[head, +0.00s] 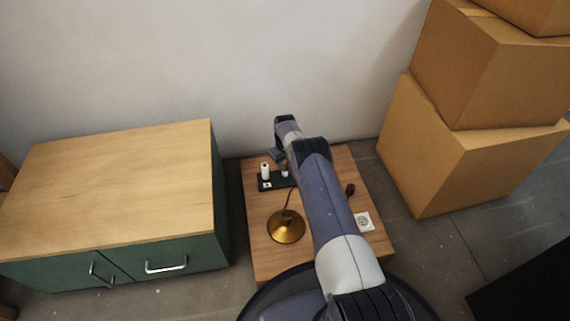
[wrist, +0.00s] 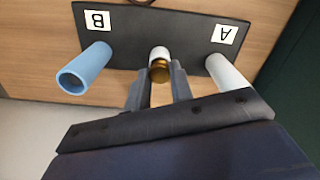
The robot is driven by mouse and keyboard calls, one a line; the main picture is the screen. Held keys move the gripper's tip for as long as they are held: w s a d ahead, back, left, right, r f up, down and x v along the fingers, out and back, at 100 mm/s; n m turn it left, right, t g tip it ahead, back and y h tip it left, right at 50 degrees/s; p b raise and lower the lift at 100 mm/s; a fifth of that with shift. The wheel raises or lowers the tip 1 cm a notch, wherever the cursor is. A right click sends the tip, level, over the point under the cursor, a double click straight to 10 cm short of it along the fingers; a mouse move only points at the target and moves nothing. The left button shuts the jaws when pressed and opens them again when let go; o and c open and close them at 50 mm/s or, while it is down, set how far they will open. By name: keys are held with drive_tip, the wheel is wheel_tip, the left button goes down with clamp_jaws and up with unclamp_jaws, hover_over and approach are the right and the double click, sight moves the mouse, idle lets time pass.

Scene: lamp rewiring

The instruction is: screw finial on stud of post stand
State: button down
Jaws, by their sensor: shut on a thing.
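The post stand is a black plate (wrist: 130,50) on the small wooden table; in the head view it (head: 265,187) is partly hidden by my arm. In the wrist view it carries a blue hollow post (wrist: 83,69) near label B, a pale post (wrist: 229,72) near label A, and a short white post (wrist: 159,53) between them. My gripper (wrist: 159,82) is shut on the small brass finial (wrist: 160,72), which lines up with the short middle post. I cannot tell whether they touch, and the stud does not show.
A brass lamp base (head: 286,227) with a dark cord stands on the wooden table (head: 262,258), left of my arm. A white socket plate (head: 364,221) and a black plug (head: 350,189) are right of it. A green cabinet (head: 120,190) is left, cardboard boxes (head: 430,150) right.

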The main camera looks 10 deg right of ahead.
drive_tip(key=m, duration=0.5)
drive_tip(key=shift+m, duration=1.6)
drive_tip(key=shift+m, duration=1.1)
drive_tip(key=m, duration=0.5)
drive_tip(key=shift+d+m, duration=0.1)
drive_tip(key=shift+m, duration=0.2)
drive_tip(key=shift+m, duration=2.7)
